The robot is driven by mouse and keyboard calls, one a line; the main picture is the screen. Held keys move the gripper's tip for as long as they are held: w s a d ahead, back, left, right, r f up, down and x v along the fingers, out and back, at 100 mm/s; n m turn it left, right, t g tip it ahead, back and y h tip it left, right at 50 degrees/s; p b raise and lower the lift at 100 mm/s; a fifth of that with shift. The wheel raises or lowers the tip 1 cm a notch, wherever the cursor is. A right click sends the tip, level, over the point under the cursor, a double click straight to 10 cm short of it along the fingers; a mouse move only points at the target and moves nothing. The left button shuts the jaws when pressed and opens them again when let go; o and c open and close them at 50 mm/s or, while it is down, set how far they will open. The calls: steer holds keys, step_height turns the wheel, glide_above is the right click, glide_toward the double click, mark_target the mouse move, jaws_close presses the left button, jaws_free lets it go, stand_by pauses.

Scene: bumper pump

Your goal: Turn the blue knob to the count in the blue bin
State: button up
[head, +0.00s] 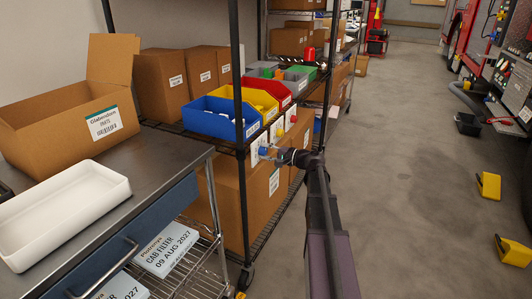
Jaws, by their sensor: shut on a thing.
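The blue bin (208,122) sits on the wire shelf at the left end of a row of coloured bins. What lies inside it is too small to tell. The blue knob (263,152) is on a white plate below the bins, at the shelf's front edge. My gripper (271,155) reaches in from the right and is shut on the blue knob. The fingers partly cover the plate, and I cannot read the knob's setting.
A yellow bin (252,98) and a red bin (276,93) stand beside the blue one. A shelf post (237,70) rises close in front. A steel bench with an open box (60,115) and a white tray (70,205) is at left.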

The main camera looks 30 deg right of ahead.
steer(key=m, duration=0.6)
steer(key=shift+m, duration=0.3)
stand_by(0.4)
steer(key=o, duration=1.1)
steer(key=shift+o, duration=0.2)
